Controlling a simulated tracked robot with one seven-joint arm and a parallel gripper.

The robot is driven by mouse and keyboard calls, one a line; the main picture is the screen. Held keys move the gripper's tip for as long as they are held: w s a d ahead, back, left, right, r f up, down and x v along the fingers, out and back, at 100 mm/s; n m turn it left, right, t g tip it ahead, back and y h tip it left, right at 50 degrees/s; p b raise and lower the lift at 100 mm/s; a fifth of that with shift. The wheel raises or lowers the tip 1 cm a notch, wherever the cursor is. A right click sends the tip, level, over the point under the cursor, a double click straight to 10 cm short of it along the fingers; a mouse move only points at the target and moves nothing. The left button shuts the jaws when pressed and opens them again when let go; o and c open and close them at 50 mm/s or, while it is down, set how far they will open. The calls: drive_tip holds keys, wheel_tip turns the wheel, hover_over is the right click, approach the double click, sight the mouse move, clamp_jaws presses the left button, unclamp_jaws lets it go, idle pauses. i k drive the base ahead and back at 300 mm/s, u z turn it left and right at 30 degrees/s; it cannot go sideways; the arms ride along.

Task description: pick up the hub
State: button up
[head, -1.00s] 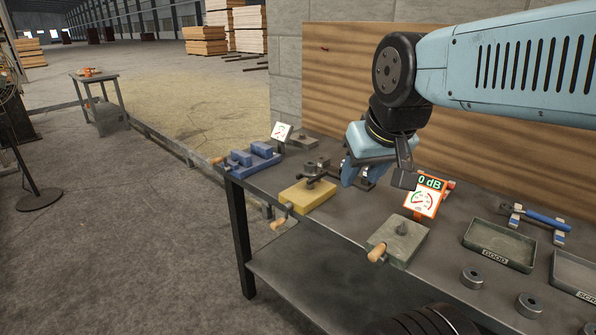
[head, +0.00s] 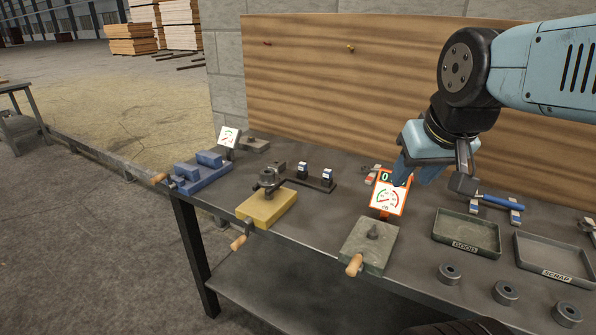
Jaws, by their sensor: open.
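Three short grey cylinders with a hole in the top, hub-like, stand in a row along the bench's front right: the left one (head: 449,273), the middle one (head: 505,292) and the right one (head: 566,315), cut by the picture's edge. I cannot tell which is meant as the hub. My gripper (head: 432,180) is open and empty, its fingers spread and pointing down. It hangs above the back of the bench, beyond the cylinders and apart from them. It partly hides the orange-framed gauge's top corner.
The orange gauge (head: 387,197) stands behind a grey block with a spigot (head: 368,245). Trays marked GOOD (head: 466,246) and SCRAP (head: 553,274) lie behind the cylinders. A blue-handled hammer (head: 495,200) rests behind the trays. A yellow fixture (head: 267,208) and blue vice (head: 203,175) are left.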

sight(267, 180)
drive_tip(key=u, duration=0.95)
drive_tip(key=i, duration=0.15)
drive_tip(key=z, duration=2.7)
drive_tip(key=k, duration=1.65)
drive_tip(key=u, duration=2.15)
drive_tip(key=i, duration=0.85)
drive_tip(key=u, duration=0.05)
